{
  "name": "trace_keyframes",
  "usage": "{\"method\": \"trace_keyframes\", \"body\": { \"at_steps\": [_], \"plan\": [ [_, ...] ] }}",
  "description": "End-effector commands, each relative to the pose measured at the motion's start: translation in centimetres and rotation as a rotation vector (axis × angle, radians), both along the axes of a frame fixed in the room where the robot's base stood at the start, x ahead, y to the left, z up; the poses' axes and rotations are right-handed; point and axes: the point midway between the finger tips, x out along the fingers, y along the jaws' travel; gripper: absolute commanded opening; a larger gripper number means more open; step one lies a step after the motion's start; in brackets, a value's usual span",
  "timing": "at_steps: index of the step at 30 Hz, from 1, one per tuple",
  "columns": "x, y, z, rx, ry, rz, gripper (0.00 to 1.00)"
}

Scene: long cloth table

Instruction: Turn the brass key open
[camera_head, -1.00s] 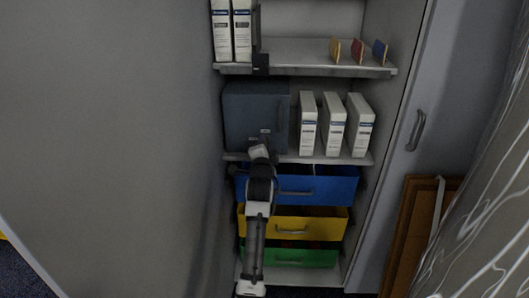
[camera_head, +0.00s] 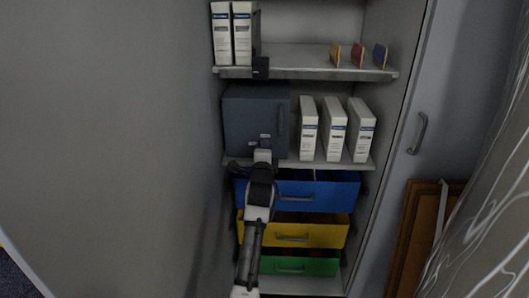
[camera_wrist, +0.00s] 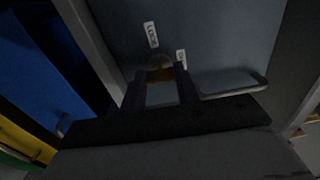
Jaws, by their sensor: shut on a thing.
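A dark blue-grey safe box (camera_head: 245,110) with a vertical handle stands on the middle shelf, its door closed. My gripper (camera_head: 263,151) is at the lower part of its front. In the wrist view, my gripper (camera_wrist: 162,82) has its two fingers on either side of the brass key (camera_wrist: 160,73), shut on it at the door face. The key's rounded top and a brass-coloured band show between the fingers; the rest is hidden. Two small white labels, one above the key (camera_wrist: 152,35) and one to its right (camera_wrist: 181,58), are too small to read surely.
White binders (camera_head: 334,128) stand right of the safe. Below are blue (camera_head: 335,190), yellow (camera_head: 325,232) and green (camera_head: 320,264) drawers, close under my arm. A large grey panel (camera_head: 110,140) fills the left. The door handle (camera_wrist: 235,86) lies just right of my fingers.

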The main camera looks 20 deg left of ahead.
Motion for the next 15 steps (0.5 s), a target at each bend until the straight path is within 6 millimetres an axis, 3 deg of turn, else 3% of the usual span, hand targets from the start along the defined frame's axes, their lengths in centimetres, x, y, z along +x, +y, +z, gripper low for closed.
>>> {"method": "trace_keyframes", "body": {
  "at_steps": [5, 6, 10, 15],
  "plan": [
    [0.02, -0.02, -0.02, 0.002, 0.002, 0.000, 0.08],
    [0.02, -0.02, -0.02, 0.002, 0.001, 0.000, 0.35],
    [0.02, -0.02, -0.01, 0.001, 0.000, 0.000, 0.52],
    [0.02, -0.02, 0.00, 0.000, 0.000, 0.000, 0.53]
  ]
}}
